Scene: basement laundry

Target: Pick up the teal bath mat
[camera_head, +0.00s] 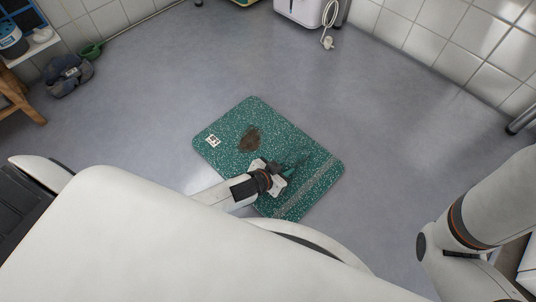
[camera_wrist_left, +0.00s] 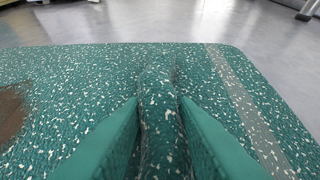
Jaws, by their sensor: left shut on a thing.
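The teal bath mat (camera_head: 232,118) lies on the grey floor in front of me, speckled white, with a brown stain, a white label at its left corner and a pale stripe along its right side. In the head view my left gripper (camera_head: 285,178) is down at the mat, right of the stain. In the left wrist view the mat (camera_wrist_left: 80,72) fills most of the picture. There my left gripper (camera_wrist_left: 160,125) is shut on a raised fold of the mat between its two teal fingers. The rest of the mat looks flat on the floor. My right gripper is out of view.
Clear floor (camera_head: 330,90) surrounds the mat. A white appliance (camera_head: 300,10) with a hose stands at the back. A dark blue-grey bundle (camera_head: 68,76), a green scoop (camera_head: 91,50) and a wooden stool (camera_head: 18,98) are at the far left. Tiled walls bound the room.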

